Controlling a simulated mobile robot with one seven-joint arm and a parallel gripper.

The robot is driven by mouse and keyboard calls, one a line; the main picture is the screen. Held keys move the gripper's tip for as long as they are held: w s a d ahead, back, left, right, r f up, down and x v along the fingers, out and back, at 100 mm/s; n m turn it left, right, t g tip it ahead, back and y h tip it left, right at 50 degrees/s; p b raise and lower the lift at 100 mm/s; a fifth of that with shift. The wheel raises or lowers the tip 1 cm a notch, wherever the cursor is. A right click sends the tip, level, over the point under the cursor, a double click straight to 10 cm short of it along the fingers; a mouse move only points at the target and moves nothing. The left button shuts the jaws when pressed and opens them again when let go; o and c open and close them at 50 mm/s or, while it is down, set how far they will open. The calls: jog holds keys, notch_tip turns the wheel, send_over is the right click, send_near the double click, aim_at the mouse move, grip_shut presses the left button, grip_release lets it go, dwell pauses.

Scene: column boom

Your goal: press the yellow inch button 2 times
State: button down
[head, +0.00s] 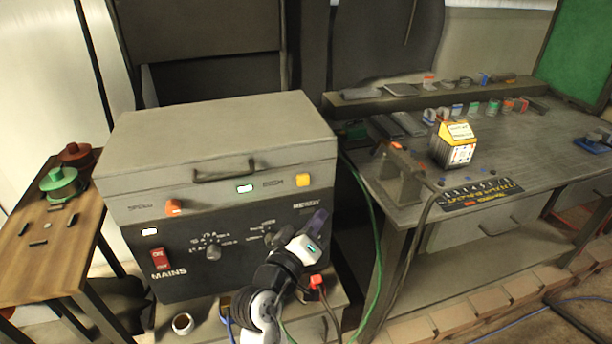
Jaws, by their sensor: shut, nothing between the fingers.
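In the picture a gap shows between the fingertips and the button. The depth between them is hard to tell. The button is in plain view; the fingers cover part of the lower black panel.
A red mains switch (160,259) and grey dials sit lower. A handle (224,173) juts out above. A cluttered workbench (560,135) stands right, a green cable (377,230) hangs between.

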jog(key=shift+w+a, duration=0.1)
send_near(309, 180)
jog(key=shift+w+d+r, duration=0.1)
jog(key=shift+w+d, duration=0.8)
jog(key=shift+w, duration=0.1)
jog(key=shift+w+d+r, duration=0.15)
jog(key=shift+w+d, duration=0.8)
jog(key=shift+w, duration=0.05)
dwell(0.7)
jog(key=shift+w+a, duration=0.15)
jog(key=shift+w, duration=0.25)
jog(key=shift+w+a, duration=0.15)
jog(key=shift+w, duration=0.3)
dwell(0.6)
dwell(0.3)
jog(key=shift+s+d, duration=0.25)
jog(key=shift+s, duration=0.65)
jog(key=shift+s+d, duration=0.25)
jog(key=shift+s, duration=0.55)
jog(key=shift+s+d, duration=0.25)
jog(key=shift+s, duration=0.5)
jog(key=shift+s+d, duration=0.3)
jog(key=shift+s, duration=0.5)
